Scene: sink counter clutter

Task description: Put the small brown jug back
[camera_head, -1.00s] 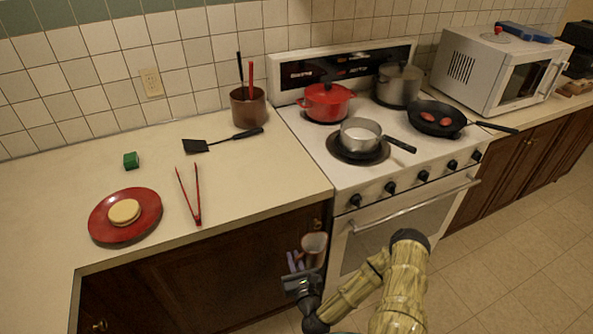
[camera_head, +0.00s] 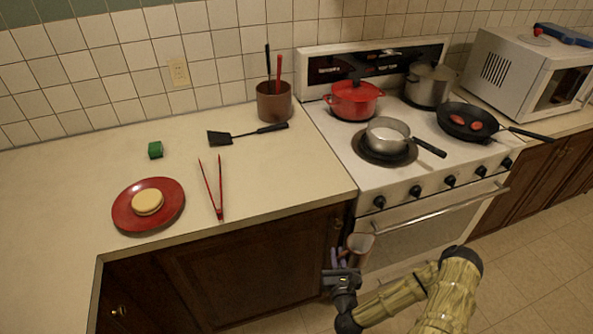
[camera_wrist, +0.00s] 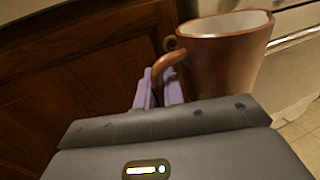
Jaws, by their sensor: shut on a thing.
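The small brown jug (camera_wrist: 222,55) is in my gripper (camera_wrist: 160,85), whose pale purple fingers are shut on its curved handle in the wrist view. The jug is upright or nearly so, with a whitish inside. In the head view the jug (camera_head: 360,245) and my gripper (camera_head: 340,258) are low in front of the cabinet, below the counter edge and near the oven's left side. Part of the jug is hidden by my gripper.
The counter (camera_head: 80,180) holds a red plate (camera_head: 125,215) with a bun, red tongs (camera_head: 212,190), a green block (camera_head: 155,150), a black spatula (camera_head: 220,138) and a brown utensil pot (camera_head: 274,105). Pans crowd the stove (camera_head: 335,140). Bare counter lies between the tongs and stove.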

